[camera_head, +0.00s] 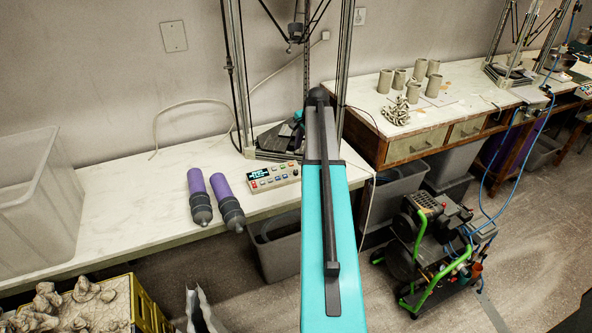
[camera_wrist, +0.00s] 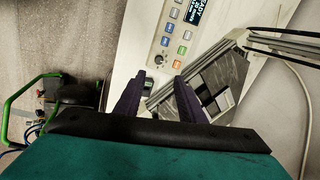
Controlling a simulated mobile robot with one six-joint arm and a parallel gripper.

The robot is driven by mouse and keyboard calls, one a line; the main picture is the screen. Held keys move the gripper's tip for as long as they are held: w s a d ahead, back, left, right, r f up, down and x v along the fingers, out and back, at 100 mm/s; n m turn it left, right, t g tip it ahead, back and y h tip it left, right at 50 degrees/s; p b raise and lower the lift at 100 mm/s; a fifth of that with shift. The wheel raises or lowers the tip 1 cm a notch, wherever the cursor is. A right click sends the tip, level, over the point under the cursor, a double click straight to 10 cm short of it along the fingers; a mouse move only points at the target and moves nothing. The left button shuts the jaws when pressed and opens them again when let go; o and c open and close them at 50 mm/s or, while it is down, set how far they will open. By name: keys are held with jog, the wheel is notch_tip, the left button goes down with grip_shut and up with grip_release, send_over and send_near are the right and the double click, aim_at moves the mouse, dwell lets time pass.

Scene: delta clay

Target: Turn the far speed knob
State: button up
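A control panel (camera_head: 272,177) with a lit screen and several coloured buttons lies on the white table, left of my teal arm in the head view. The panel (camera_wrist: 184,34) also shows at the top middle of the wrist view. A small round knob (camera_wrist: 158,59) sits near the panel's lower left corner there. Which speed knob this is, I cannot tell. My gripper (camera_wrist: 158,80) is open and empty, its two dark fingers spread apart. In the wrist picture the knob appears just beyond the fingertips; contact is not visible. I cannot make out the gripper in the head view.
A delta printer frame (camera_head: 235,75) stands behind the panel; its base (camera_wrist: 215,85) is close to the fingers in the wrist view. Two purple-and-grey cartridges (camera_head: 198,190) lie left of the panel. A clear bin (camera_head: 35,200) stands farther left. The table between is clear.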

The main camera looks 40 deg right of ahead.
aim_at(296, 171)
jog(key=shift+p+x, duration=1.4)
jog(key=shift+x, duration=5.05)
